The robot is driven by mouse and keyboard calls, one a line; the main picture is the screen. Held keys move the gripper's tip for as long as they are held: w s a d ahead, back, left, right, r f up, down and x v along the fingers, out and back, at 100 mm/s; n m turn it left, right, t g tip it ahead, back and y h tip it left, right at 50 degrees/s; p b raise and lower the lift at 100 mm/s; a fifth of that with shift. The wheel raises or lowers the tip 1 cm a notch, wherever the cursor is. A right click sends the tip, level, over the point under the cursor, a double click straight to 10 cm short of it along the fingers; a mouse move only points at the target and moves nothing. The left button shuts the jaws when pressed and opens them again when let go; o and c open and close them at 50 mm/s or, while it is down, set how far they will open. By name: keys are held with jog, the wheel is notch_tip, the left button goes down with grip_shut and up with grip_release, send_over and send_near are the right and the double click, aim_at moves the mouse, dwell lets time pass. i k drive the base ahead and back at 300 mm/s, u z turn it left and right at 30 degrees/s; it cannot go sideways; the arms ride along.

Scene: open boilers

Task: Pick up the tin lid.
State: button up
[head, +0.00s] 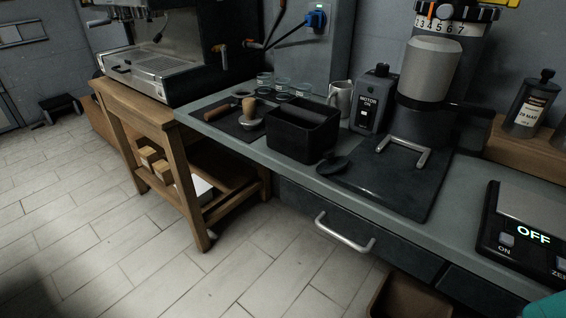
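I cannot tell for sure which thing is the tin lid. A small dark round piece (333,166) with a raised knob-like part lies on the counter, between the black open box and the dark mat under the grinder. A labelled jar or tin (530,108) at the right back stands upright with a black knobbed lid (543,78) on it. My gripper is not in view.
The black box (303,132) and the grinder (425,85) stand on the grey counter (375,202). A scale (530,228) reading OFF is at right. A wooden stand (185,125) bears the espresso machine (180,60). The tiled floor (95,215) at left is clear. A drawer handle (343,234) juts out.

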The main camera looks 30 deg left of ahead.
aim_at(331, 164)
jog(key=u, duration=0.05)
jog(key=i, duration=0.5)
jog(key=z, duration=0.7)
jog(key=k, duration=0.5)
jog(key=u, duration=1.45)
jog(key=i, duration=0.25)
jog(key=u, duration=0.25)
